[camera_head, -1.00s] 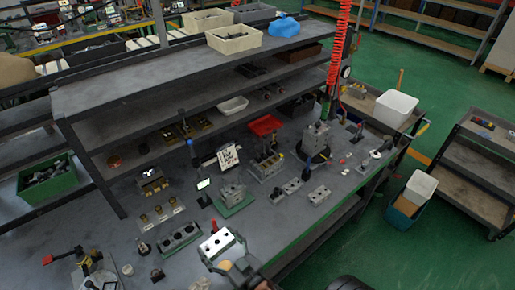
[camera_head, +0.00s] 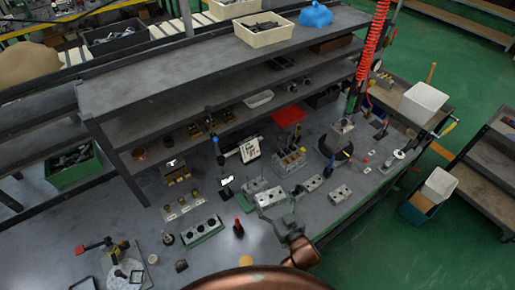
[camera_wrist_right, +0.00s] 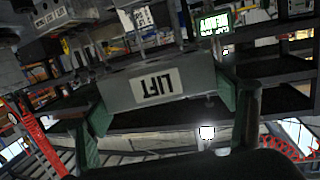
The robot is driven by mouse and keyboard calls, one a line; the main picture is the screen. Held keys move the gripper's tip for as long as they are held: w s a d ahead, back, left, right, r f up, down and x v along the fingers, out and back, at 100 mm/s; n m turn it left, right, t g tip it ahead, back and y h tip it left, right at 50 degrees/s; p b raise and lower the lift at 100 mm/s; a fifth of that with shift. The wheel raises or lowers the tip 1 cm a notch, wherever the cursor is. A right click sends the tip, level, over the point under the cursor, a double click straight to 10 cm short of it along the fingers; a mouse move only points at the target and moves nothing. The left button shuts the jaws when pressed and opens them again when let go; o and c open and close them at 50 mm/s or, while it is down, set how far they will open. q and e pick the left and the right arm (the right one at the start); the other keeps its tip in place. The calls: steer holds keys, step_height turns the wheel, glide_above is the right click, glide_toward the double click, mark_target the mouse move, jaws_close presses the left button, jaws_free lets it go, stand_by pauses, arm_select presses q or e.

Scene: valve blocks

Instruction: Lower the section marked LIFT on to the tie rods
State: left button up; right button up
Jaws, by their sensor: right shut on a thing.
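The grey section marked LIFT (camera_wrist_right: 153,87) is between the green fingertips of my right gripper (camera_wrist_right: 165,105), its label upside down in the wrist view. In the head view the section (camera_head: 270,198) shows its pale holed top. My right gripper (camera_head: 291,222) is shut on it from the near side. Just behind it is a grey block (camera_head: 254,185), partly covered by the section. I cannot tell whether they touch. My left gripper is not in view.
A block with holes on a green base (camera_head: 202,231) stands to the left, with a small red-topped item (camera_head: 239,228) beside it. Two small grey blocks (camera_head: 312,183) (camera_head: 340,193) lie to the right. A small lit display (camera_head: 227,180) stands close behind. A red tray (camera_head: 289,116) is farther back.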

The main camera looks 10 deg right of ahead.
arm_select(q)
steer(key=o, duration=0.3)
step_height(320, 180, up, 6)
steer(key=p, duration=0.4)
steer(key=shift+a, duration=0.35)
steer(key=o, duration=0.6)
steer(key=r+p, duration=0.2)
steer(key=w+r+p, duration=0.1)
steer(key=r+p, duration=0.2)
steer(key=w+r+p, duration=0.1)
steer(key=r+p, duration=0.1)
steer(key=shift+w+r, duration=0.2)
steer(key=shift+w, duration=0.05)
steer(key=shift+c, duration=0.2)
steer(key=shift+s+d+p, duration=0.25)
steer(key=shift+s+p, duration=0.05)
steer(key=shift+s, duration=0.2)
arm_select(e)
steer(key=w+a+r+n+y, duration=0.1)
steer(key=w+r, duration=0.3)
steer(key=w, duration=0.3)
steer(key=w+a+r+n+y, duration=0.1)
steer(key=w+a+r+y, duration=0.1)
steer(key=w+r, duration=0.2)
steer(key=shift+w+g, duration=0.4)
steer(key=shift+w, duration=1.25)
